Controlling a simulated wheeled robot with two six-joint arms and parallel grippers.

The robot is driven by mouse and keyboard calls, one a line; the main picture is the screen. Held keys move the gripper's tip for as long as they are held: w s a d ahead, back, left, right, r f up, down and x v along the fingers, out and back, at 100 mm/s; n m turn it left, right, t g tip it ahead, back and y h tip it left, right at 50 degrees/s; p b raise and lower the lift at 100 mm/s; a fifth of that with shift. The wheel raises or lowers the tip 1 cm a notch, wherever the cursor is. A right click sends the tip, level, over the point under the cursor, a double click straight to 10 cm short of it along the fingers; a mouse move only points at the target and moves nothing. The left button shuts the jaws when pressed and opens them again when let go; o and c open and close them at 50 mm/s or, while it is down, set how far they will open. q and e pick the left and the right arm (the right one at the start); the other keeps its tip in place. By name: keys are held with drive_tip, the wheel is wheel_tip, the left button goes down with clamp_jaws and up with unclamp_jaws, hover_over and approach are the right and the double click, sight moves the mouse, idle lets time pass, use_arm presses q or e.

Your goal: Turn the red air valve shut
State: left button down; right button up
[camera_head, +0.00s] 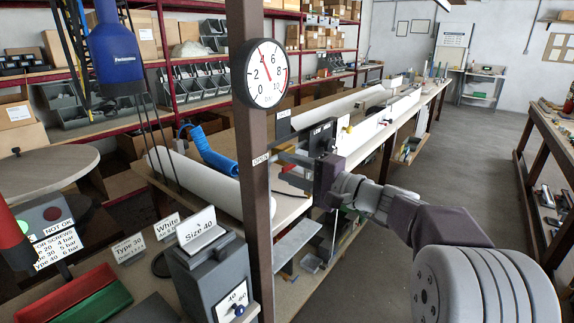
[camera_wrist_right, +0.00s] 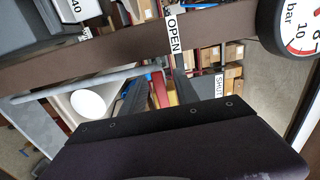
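My right gripper (camera_head: 284,167) comes in from the right beside the brown post (camera_head: 254,215), its fingers pointing left toward it. In the right wrist view the two dark fingers (camera_wrist_right: 158,92) stand apart. A small bright red patch (camera_wrist_right: 158,88) shows between them; I cannot tell whether it is the air valve's handle or something behind. An OPEN label (camera_wrist_right: 174,33) is on the post and a SHUT label (camera_wrist_right: 219,87) sits to the right of the fingers. My left gripper is not in view.
A round pressure gauge (camera_head: 266,73) is fixed high on the post, its needle near 4. A grey box (camera_head: 207,262) with a Size 40 sign stands left of the post. A white roll (camera_head: 208,182) lies behind it. Red (camera_head: 68,293) and green trays are front left.

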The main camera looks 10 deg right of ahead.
drive_tip(key=shift+w+f, duration=0.1)
drive_tip(key=shift+w, duration=0.2)
drive_tip(key=shift+a, duration=0.1)
drive_tip(key=shift+c, duration=0.3)
clamp_jaws()
idle(0.9)
